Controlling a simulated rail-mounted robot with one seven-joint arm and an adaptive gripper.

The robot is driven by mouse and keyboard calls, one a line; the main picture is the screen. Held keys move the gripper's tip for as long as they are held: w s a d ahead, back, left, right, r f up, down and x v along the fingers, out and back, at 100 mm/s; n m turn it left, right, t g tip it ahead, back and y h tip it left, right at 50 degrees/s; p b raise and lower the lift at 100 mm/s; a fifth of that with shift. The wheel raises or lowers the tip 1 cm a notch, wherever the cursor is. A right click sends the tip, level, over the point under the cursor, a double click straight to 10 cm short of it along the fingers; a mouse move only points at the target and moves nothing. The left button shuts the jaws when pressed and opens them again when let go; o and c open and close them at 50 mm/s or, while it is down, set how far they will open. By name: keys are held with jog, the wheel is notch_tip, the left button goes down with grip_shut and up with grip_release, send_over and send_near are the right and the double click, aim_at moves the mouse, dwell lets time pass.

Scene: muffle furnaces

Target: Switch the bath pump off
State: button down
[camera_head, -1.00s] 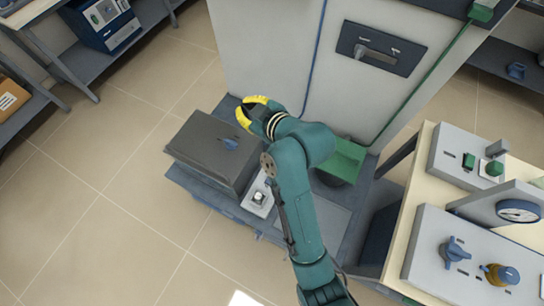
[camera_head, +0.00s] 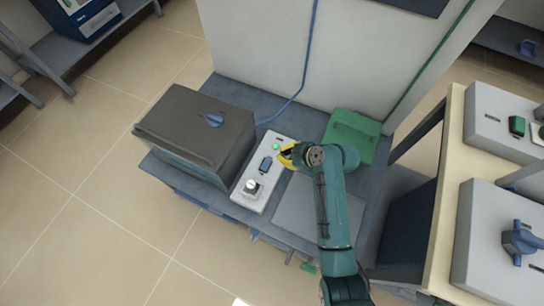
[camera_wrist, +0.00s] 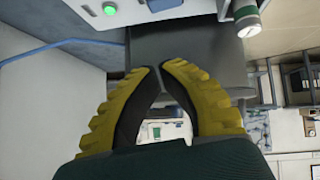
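The white control panel (camera_head: 262,176) lies beside a dark grey lidded box (camera_head: 190,130), which appears to be the bath. On the panel are a lit green lamp (camera_head: 276,146), a blue switch (camera_head: 266,165) in the middle and a round knob (camera_head: 251,187) at the near end. My gripper (camera_head: 285,156) has yellow fingertips at the panel's right edge, near the lamp and switch; contact cannot be told. In the wrist view, my fingertips (camera_wrist: 161,67) nearly meet with nothing between them.
A green block (camera_head: 350,137) stands behind my arm. A blue hose (camera_head: 297,88) runs down the pale cabinet (camera_head: 255,50) to the box. A bench (camera_head: 448,190) with grey control boxes stands at right. Open floor (camera_head: 90,170) lies at left.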

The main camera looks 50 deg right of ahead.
jog(key=b, duration=0.5)
send_over(268, 161)
jog(key=f, duration=0.6)
jog(key=shift+s+a+f, duration=0.15)
jog(key=shift+s+f, duration=0.15)
jog(key=shift+s, duration=0.05)
jog(key=f+b, duration=0.1)
jog(key=w+f+b, duration=0.1)
jog(key=f+b, duration=0.1)
jog(key=shift+f, duration=0.3)
jog(key=shift+s+d+f, duration=0.1)
jog(key=shift+d+f, duration=0.15)
